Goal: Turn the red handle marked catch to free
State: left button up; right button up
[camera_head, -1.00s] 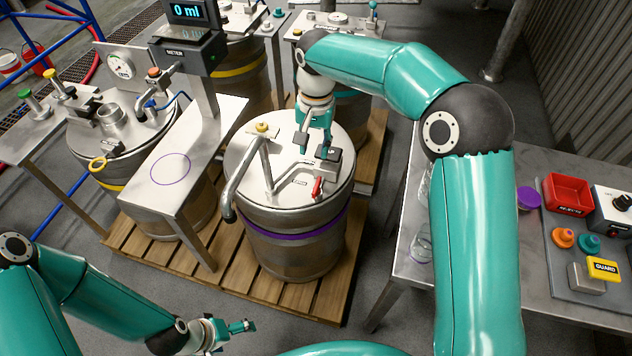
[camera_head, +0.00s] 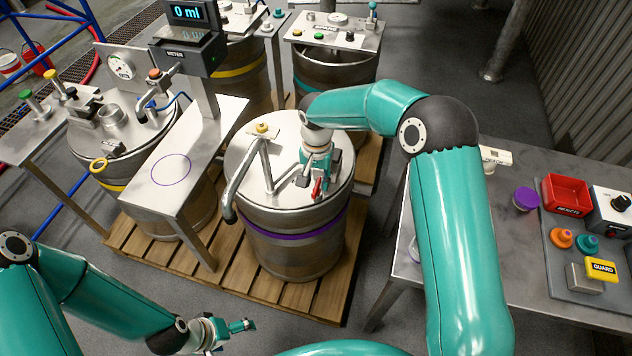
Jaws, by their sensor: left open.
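The red handle (camera_head: 317,189) sits on the lid of the purple-banded drum (camera_head: 290,245), near the lid's front right. My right gripper (camera_head: 309,180) reaches down over the lid from the right, close to the red handle. Its fingertips overlap the small fittings there, so I cannot tell whether they touch the handle or how far apart they are. The handle's label is hidden or too small to read. My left gripper (camera_head: 246,326) is open and empty at the bottom of the view, in front of the pallet.
A bent metal pipe (camera_head: 240,187) and a post with a yellow knob (camera_head: 262,129) stand on the same lid, left of the handle. A meter stand (camera_head: 186,52) is further left. At right, a table (camera_head: 520,268) holds a red bin (camera_head: 567,194).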

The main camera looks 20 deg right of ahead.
jog(key=shift+f, duration=0.95)
grip_shut()
